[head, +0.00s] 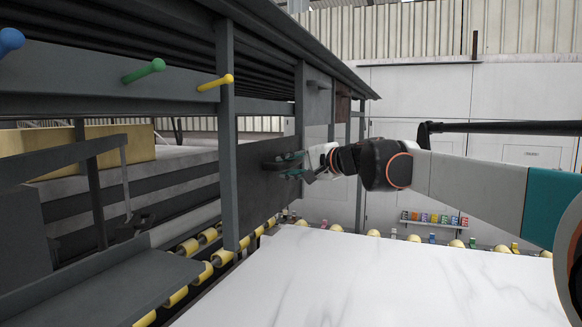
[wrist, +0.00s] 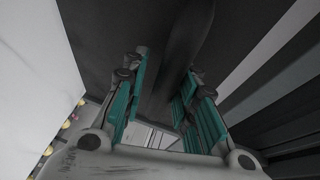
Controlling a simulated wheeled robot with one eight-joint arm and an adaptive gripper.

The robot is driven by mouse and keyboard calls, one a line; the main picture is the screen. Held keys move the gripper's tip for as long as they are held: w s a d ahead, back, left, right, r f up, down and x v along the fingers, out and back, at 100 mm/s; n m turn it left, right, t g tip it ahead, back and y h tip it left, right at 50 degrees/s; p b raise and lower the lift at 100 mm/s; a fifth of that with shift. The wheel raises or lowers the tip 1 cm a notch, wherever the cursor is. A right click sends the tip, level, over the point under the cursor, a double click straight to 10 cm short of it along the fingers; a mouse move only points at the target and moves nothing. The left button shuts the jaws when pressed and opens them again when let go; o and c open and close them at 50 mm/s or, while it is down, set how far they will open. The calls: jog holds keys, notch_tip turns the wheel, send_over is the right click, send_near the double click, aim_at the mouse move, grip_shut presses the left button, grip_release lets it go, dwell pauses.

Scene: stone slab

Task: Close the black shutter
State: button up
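The black shutter (head: 258,205) is a dark panel hanging in the dark metal frame, right of the near post in the head view. It also fills the upper middle of the wrist view (wrist: 95,30). A dark handle-like shape (head: 284,159) sticks out from it by my fingertips. It appears as a dark curved bar (wrist: 186,50) in the wrist view. My gripper (head: 287,165) is at this handle, with its teal fingers apart above and below it. In the wrist view my gripper (wrist: 167,80) has a wide gap between its fingers. Whether they touch the handle is unclear.
The dark metal frame (head: 228,130) has blue, green and yellow knobs (head: 215,83) on its top beam. A white marble slab (head: 370,285) lies below my arm. Yellow rollers (head: 222,257) run beside it.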

jog(key=v, duration=1.2)
jog(key=s+d+f+n+g+h+b, duration=0.1)
jog(key=s+d+f+n+h+b, duration=0.1)
jog(key=s+d+f+h+b, duration=0.2)
jog(key=s+d+f+n+g+h+b, duration=0.1)
jog(key=s+d+f+n+h+b, duration=0.2)
jog(key=s+f+b, duration=0.8)
jog(key=s+d+f+n+g+h+b, duration=0.1)
jog(key=s+d+f+h+b, duration=0.3)
jog(key=s+f, duration=1.7)
jog(key=d+f+n+b, duration=0.1)
jog(key=d+f+b, duration=0.2)
jog(key=f, duration=1.8)
jog(key=shift+d+n+g+h, duration=0.3)
